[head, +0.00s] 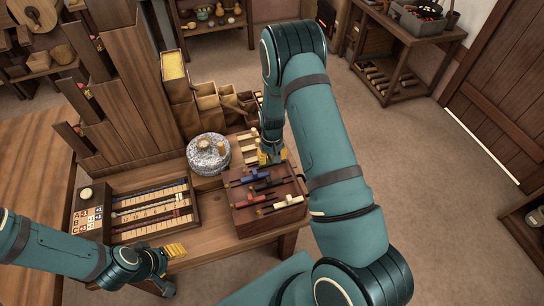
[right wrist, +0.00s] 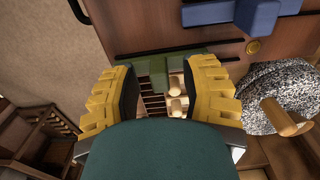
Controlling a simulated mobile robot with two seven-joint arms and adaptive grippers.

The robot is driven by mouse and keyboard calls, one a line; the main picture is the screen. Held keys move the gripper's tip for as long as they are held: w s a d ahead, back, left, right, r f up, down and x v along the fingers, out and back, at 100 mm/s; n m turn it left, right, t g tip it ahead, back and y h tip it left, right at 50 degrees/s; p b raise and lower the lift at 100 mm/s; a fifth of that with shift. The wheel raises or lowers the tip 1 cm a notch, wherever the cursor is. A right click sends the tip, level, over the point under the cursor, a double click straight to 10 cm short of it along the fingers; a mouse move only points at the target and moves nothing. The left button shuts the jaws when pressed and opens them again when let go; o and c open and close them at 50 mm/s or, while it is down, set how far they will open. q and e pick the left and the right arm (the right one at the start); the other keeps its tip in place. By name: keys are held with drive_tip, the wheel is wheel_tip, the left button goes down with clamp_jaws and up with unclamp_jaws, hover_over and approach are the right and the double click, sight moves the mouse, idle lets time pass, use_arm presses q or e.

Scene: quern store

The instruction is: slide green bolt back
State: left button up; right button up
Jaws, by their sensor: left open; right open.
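The wooden bolt board (head: 240,222) stands on the bench and carries several coloured bolts, among them a blue bolt (head: 254,175) and a red bolt (head: 252,200). My right gripper (head: 273,157) points down at the board's far edge and hides the green bolt in the head view. In the right wrist view the green bolt (right wrist: 152,66) lies ahead of the open, empty fingers, roughly across the gap between their tips; I cannot tell whether they touch it. The blue bolt (right wrist: 205,14) shows beyond it. My left gripper (head: 176,250) is open and empty at the bench's front.
A round speckled quern stone (head: 208,158) stands left of the board and shows close to the right finger in the wrist view (right wrist: 290,85). A tray of slotted rods (head: 150,212) lies at the left. Wooden bins (head: 208,100) stand behind. Floor at right is clear.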

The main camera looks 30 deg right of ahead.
sight(259, 165)
clamp_jaws()
drive_tip(key=a, duration=0.2)
drive_tip(key=w+a, duration=0.1)
drive_tip(key=a, duration=0.1)
drive_tip(key=shift+a, duration=0.25)
drive_tip(key=shift+s, duration=0.1)
drive_tip(key=shift+o, duration=1)
unclamp_jaws()
drive_tip(key=shift+a, duration=0.1)
